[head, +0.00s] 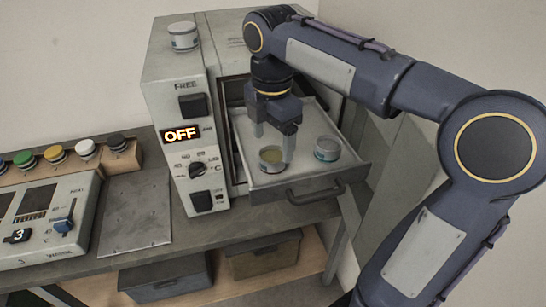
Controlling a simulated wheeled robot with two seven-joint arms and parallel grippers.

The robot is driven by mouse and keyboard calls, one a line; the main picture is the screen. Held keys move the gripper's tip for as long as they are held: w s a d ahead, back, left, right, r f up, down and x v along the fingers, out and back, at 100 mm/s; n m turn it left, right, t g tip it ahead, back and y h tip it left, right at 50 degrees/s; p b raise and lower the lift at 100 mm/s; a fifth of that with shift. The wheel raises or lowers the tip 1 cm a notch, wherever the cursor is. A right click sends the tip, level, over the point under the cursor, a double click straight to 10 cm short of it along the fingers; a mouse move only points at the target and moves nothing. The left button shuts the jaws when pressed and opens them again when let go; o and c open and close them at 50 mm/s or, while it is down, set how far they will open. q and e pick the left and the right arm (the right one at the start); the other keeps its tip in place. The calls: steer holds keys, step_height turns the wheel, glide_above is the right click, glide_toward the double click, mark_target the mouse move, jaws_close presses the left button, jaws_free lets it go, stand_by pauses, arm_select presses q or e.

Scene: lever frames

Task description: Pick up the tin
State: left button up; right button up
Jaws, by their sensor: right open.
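My right gripper (273,148) is open and points down over the pulled-out drawer (314,178) of the grey machine. A small tin (270,160) with a yellowish top stands in the drawer just under my right gripper. One finger comes down at its right side, and I cannot tell if it touches. A second tin (327,149), pale with a blue-grey band, stands to the right in the drawer. A third similar tin (183,37) stands on top of the machine. My left gripper is not in view.
The drawer's handle (316,192) juts forward over the bench edge. A bare metal plate (136,212), a control box (40,220) and a row of coloured knobs lie left. Bins (263,257) sit below.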

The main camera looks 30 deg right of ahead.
mark_target(273, 158)
steer(key=shift+w+d+f, duration=0.15)
steer(key=shift+w+f, duration=0.05)
steer(key=shift+f, duration=1.2)
steer(key=shift+w+d+f, duration=0.1)
steer(key=shift+w+f, duration=0.05)
steer(key=shift+f, duration=1.2)
steer(key=shift+c, duration=0.2)
steer(key=c, duration=1.1)
